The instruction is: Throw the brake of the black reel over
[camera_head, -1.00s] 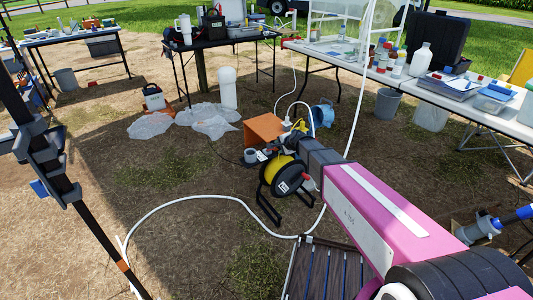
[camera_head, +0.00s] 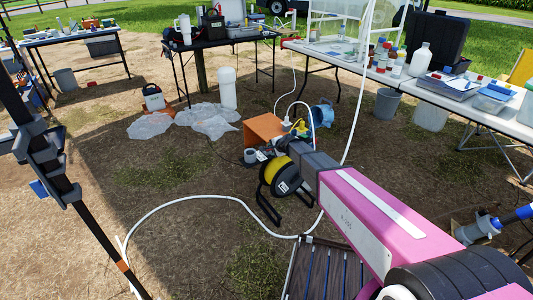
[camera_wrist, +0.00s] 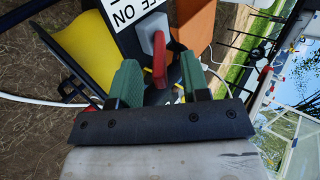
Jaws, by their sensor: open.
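The black reel (camera_head: 289,186) with a yellow drum (camera_head: 274,168) stands on its black frame on the ground, partly hidden behind my arm in the head view. In the wrist view its yellow drum (camera_wrist: 83,45) and a white label (camera_wrist: 133,10) are close. A red lever (camera_wrist: 159,62) on a grey mount (camera_wrist: 152,36) stands out from the reel's black face. My gripper (camera_wrist: 160,80) is open, and the lever shows between its two green fingertips. I cannot tell whether either finger touches it. The head view hides the fingertips.
An orange box (camera_head: 263,129) stands just behind the reel, with a blue container (camera_head: 322,115) beyond it. A white hose (camera_head: 180,197) curves over the ground around the reel. A dark slatted platform (camera_head: 318,270) lies in front. Open ground is to the left.

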